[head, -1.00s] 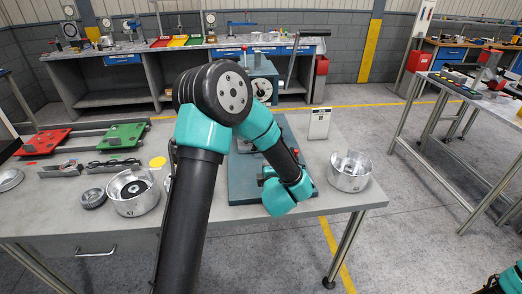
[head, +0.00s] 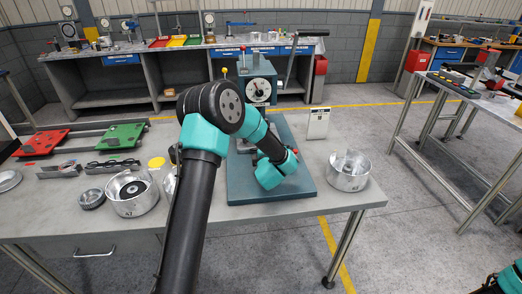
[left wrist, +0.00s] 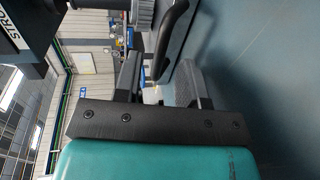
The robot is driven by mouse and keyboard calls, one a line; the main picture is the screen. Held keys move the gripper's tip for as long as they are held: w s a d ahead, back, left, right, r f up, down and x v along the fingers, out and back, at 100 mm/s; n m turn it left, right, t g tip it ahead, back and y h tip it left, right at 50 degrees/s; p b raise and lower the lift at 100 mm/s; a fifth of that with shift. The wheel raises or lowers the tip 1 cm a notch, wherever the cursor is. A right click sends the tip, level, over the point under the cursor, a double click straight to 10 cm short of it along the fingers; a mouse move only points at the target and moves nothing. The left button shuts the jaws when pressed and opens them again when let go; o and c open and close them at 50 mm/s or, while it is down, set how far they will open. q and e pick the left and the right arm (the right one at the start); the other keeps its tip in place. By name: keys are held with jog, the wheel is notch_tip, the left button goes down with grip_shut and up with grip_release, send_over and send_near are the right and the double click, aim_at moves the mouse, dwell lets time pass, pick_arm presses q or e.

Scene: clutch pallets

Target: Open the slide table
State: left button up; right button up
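A teal machine (head: 257,88) with a round dial stands at the back of the workbench. Its teal base plate (head: 240,188) extends toward me. I cannot tell for sure which part is the slide table. My left arm reaches over the base plate, and its gripper is hidden behind my wrist in the head view. In the left wrist view my left gripper (left wrist: 160,88) has its two dark fingers apart. A dark curved handle (left wrist: 177,38) lies ahead, running toward the gap between them; contact cannot be told. My right gripper is out of view.
A red pallet (head: 42,142) and a green pallet (head: 120,136) sit on rails at the left. Metal housings (head: 134,207) (head: 348,180) stand left and right of the base plate. A white card (head: 318,122) stands behind the right housing. The bench's front right is clear.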

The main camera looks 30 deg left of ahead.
pick_arm(q)
jog(key=shift+x, duration=1.85)
jog(key=shift+c, duration=0.4)
grip_shut()
